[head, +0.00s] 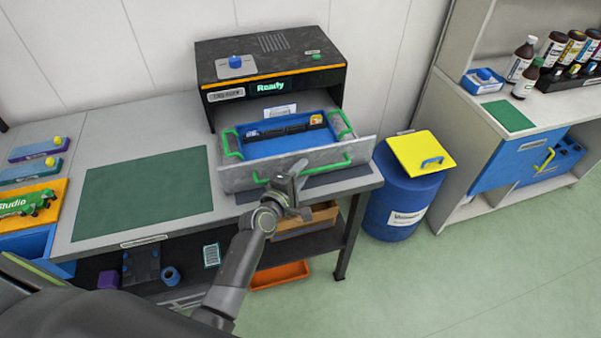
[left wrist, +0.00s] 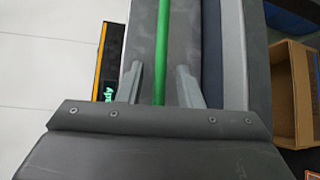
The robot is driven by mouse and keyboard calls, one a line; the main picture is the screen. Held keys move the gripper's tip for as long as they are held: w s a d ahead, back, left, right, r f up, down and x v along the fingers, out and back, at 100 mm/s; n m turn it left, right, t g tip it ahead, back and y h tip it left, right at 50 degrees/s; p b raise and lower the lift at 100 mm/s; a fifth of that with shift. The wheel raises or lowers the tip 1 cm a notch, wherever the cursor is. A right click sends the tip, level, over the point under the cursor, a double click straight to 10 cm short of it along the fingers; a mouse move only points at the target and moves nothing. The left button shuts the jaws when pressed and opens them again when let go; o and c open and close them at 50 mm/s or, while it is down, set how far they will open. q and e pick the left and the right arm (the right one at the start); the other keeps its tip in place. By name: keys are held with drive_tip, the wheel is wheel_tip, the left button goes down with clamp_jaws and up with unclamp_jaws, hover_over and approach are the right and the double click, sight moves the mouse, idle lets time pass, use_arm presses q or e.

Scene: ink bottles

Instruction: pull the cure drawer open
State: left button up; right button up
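The cure drawer (head: 231,181) is pulled out from the black machine (head: 273,74) whose display reads "Ready". Its grey front has a long green bar handle (head: 328,168), which also runs upright through the left wrist view (left wrist: 162,45). A blue tray (head: 270,149) with green side handles lies in the drawer and holds a dark bar-shaped item. My left gripper (head: 296,178) is at the drawer front. In the left wrist view its two fingers (left wrist: 160,85) stand apart, one on each side of the green bar, with gaps showing. My right gripper is not in view.
A green mat (head: 146,187) lies on the bench left of the machine. A blue barrel (head: 398,205) with a yellow lid (head: 421,152) stands close to the right. An orange tray (head: 279,275) is below the bench. The floor at the right is clear.

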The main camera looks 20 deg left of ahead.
use_arm(q)
drive_tip(key=b+v, duration=0.3)
drive_tip(key=v, duration=1.4)
drive_tip(key=shift+s, duration=0.2)
drive_tip(key=shift+f, duration=0.1)
drive_tip(key=s+a+f+m+g+y, duration=0.1)
drive_tip(key=s+f+m+g, duration=0.15)
drive_tip(key=f, duration=0.75)
drive_tip(key=s+a+f+m+g+y, duration=0.1)
drive_tip(key=s+a+f+m+g, duration=0.15)
drive_tip(key=f, duration=0.85)
drive_tip(key=s+a+f+m+g, duration=0.1)
drive_tip(key=s+f+m+g, duration=0.15)
drive_tip(key=f, duration=0.75)
drive_tip(key=s+a+f+m+g, duration=0.1)
drive_tip(key=s+f+m+g, duration=0.1)
drive_tip(key=s+f, duration=0.3)
drive_tip(key=s+a+f+m+g+y, duration=0.1)
drive_tip(key=s+f, duration=0.5)
drive_tip(key=s, duration=0.6)
drive_tip(key=s+a+f+m+g+y, duration=0.1)
drive_tip(key=s+a+f+m+g, duration=0.2)
drive_tip(key=s+f+m, duration=0.3)
drive_tip(key=s+g, duration=0.1)
drive_tip(key=s, duration=0.2)
drive_tip(key=shift+a, duration=0.2)
